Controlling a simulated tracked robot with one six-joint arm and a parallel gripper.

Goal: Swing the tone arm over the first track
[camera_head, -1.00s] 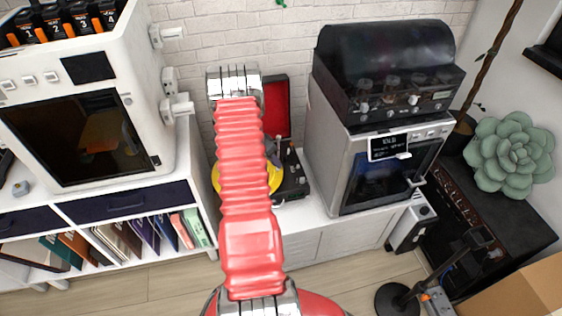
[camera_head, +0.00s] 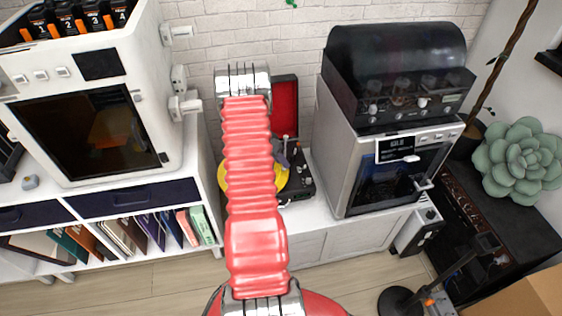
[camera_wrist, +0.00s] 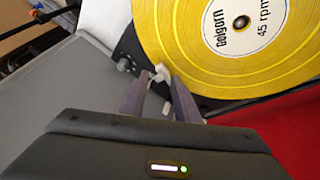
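The turntable (camera_head: 300,183) stands on a white cabinet, partly hidden behind my red arm. Its yellow record (camera_head: 237,180) shows on both sides of the arm. In the wrist view the record (camera_wrist: 205,50) fills the top right, with a white "45 rpm" label. My gripper (camera_wrist: 160,78) is at the record's near edge, its dark fingers apart. A small white piece (camera_wrist: 161,73), seemingly part of the tone arm, lies between the fingertips with some gap visible. Whether either finger touches it is unclear. In the head view the fingers are mostly hidden.
The turntable's red-lined lid (camera_head: 285,103) stands open behind it. A white machine (camera_head: 85,110) is at left and a grey one with a dark glass front (camera_head: 385,170) is close at right. A small knob (camera_wrist: 123,65) sits left of the fingers.

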